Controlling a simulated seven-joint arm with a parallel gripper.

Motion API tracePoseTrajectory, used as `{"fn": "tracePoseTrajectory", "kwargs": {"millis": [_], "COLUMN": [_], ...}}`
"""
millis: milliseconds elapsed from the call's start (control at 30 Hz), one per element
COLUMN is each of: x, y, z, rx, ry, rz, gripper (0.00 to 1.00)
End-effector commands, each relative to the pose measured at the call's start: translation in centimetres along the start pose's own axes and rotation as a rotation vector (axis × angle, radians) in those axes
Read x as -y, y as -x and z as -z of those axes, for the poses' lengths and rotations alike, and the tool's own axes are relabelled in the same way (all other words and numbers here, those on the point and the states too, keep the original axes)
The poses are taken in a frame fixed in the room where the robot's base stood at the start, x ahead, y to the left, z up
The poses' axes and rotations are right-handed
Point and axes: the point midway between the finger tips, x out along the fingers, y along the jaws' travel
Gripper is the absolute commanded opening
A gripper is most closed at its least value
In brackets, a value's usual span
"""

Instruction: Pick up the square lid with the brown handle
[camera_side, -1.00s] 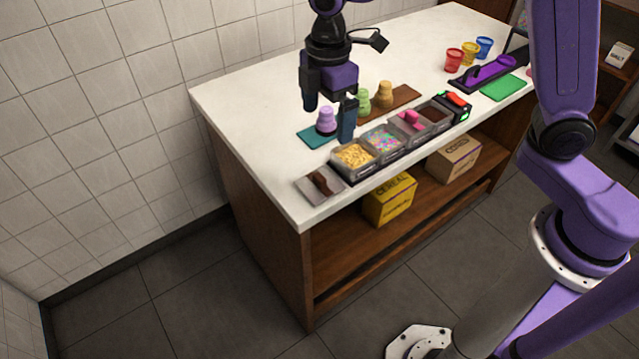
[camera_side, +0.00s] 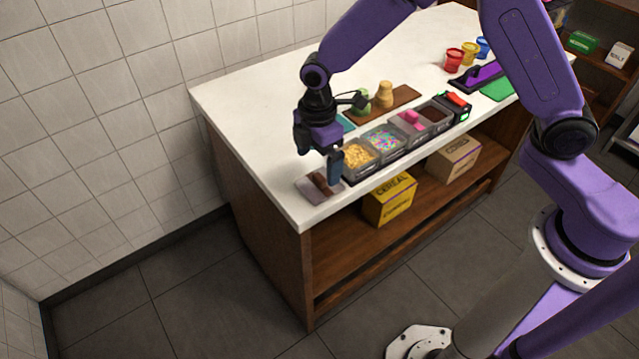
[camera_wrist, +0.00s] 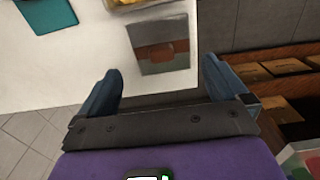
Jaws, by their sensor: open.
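The square lid (camera_side: 311,191) is grey with a brown handle (camera_side: 322,184) across its middle. It lies flat on the white counter near the front left corner, beside the row of topping bins. My gripper (camera_side: 319,165) is above the lid, pointing down, with its fingers open and empty. One finger partly covers the lid's right side in the side view. In the wrist view the lid (camera_wrist: 173,28) lies ahead of and between the two open fingers (camera_wrist: 160,75), with the handle visible and clear of them.
A bin of yellow topping (camera_side: 359,156) is close to the lid's right, with a bin of sprinkles (camera_side: 384,139) beyond. The counter's front edge is just past the lid. A teal mat (camera_wrist: 46,16) shows in the wrist view. The counter (camera_side: 250,110) is clear at left.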

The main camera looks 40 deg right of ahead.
Motion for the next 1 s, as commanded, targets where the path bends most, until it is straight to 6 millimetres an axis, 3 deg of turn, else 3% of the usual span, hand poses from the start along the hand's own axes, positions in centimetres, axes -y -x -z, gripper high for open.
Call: {"fn": "tracePoseTrajectory", "kwargs": {"millis": [167, 500, 800, 933, 1000], "x": [0.1, 0.3, 0.3, 0.3, 0.3], "y": [-1.1, -5.2, -5.5, -5.5, -5.5], "z": [-0.1, -0.2, -0.2, -0.2, -0.2], "rx": [0.001, 0.001, -0.001, 0.0, 0.0], "ry": [0.0, 0.0, 0.0, 0.0, 0.0], "rz": [0.002, 0.001, -0.001, 0.0, 0.0], "gripper": [1.0, 1.0, 1.0, 0.58, 0.53]}}
